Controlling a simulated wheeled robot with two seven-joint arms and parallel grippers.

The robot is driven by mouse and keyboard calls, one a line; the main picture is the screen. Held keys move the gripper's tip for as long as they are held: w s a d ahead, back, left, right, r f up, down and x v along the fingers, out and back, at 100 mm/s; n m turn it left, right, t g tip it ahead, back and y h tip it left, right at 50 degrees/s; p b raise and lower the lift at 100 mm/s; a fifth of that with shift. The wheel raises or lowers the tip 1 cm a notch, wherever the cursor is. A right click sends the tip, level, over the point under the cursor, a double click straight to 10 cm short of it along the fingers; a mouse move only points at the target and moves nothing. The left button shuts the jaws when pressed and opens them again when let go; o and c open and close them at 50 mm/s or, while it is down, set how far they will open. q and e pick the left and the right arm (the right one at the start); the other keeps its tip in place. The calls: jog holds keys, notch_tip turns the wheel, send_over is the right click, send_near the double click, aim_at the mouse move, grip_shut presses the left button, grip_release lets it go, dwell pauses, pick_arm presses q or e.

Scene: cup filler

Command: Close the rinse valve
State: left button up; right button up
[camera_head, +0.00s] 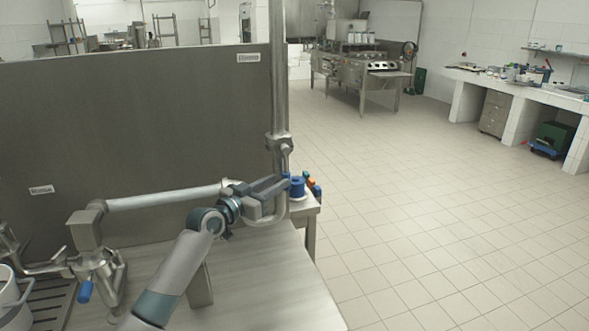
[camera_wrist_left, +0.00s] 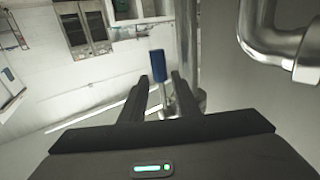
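In the left wrist view, a valve lever with a blue grip (camera_wrist_left: 155,66) on a short metal stem stands between my left gripper's fingertips (camera_wrist_left: 160,84). The fingers are apart, with gaps on both sides of the stem. In the head view, my left gripper (camera_head: 281,187) reaches to the base of the vertical steel pipe (camera_head: 278,80). Blue parts show just beyond its fingertips, but the lever is partly hidden there. Another blue-gripped handle (camera_head: 85,292) hangs on the metal fitting (camera_head: 98,268) at the lower left. My right gripper is not seen.
A tall steel panel (camera_head: 130,130) stands behind my left arm. A horizontal pipe (camera_head: 165,197) runs along it above the steel counter (camera_head: 265,285). White containers (camera_head: 8,290) stand at the lower left. The tiled floor (camera_head: 430,200) to the right is clear.

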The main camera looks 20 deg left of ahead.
pick_arm(q)
jog(key=p+x, duration=0.1)
jog(key=x, duration=0.8)
grip_shut()
